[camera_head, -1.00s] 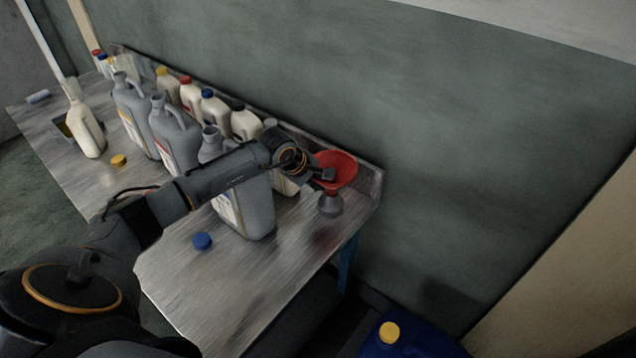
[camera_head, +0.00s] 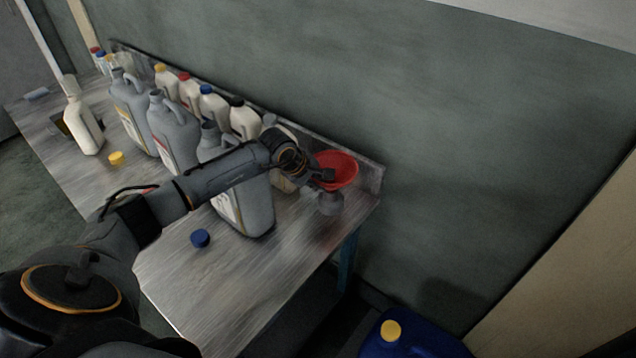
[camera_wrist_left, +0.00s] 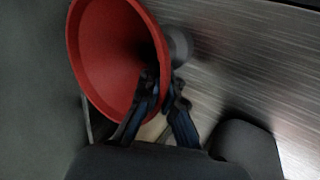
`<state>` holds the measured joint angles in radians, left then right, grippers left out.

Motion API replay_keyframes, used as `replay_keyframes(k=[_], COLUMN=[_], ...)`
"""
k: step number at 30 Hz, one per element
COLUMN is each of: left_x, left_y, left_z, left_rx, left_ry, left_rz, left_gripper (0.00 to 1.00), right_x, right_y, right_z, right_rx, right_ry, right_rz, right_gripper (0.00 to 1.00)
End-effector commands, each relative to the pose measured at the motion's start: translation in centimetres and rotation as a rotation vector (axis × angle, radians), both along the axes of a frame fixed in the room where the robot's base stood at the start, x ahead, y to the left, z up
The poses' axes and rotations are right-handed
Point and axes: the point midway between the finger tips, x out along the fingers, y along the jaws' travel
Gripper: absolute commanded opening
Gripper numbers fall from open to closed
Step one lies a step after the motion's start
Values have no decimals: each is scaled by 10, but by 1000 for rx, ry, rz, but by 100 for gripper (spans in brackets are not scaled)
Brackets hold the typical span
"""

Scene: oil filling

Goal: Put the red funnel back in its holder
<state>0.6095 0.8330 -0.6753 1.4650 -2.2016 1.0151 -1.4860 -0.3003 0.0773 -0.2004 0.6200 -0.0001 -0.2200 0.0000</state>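The red funnel (camera_head: 342,166) is at the far right corner of the metal table, its wide mouth tilted up. A grey rounded piece (camera_head: 330,203) is directly below it; I cannot tell whether this is the holder or part of the funnel. My left gripper (camera_head: 328,174) is at the funnel's near rim. In the left wrist view the fingers (camera_wrist_left: 164,92) close on the rim of the funnel (camera_wrist_left: 104,52), one inside and one outside. The grey piece (camera_wrist_left: 179,45) shows beside the funnel there. My right gripper is not in view.
The metal table (camera_head: 275,285) has clear space at the front right. Large grey jugs (camera_head: 248,205) stand left of the gripper under my arm, with several small bottles (camera_head: 213,107) behind. A blue cap (camera_head: 200,238) lies in front. A wall is close behind the funnel.

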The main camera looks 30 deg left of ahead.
Motion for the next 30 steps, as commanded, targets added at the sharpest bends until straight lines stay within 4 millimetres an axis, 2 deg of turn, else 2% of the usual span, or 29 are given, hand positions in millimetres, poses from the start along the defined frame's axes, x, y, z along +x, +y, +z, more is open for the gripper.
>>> replay_keyframes(k=[12,17,26,30], left_x=[0,0,0,-6], left_y=[0,0,1,3], left_z=[-5,-5,-4,5], left_rx=[0,0,0,1], left_ry=[-1,-1,0,-2], left_rz=[0,0,0,1], left_gripper=[0,32,32,32], right_x=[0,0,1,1], right_y=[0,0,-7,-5], right_z=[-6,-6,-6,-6], right_rx=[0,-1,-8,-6], right_ry=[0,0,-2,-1], right_rz=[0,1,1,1], right_gripper=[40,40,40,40])
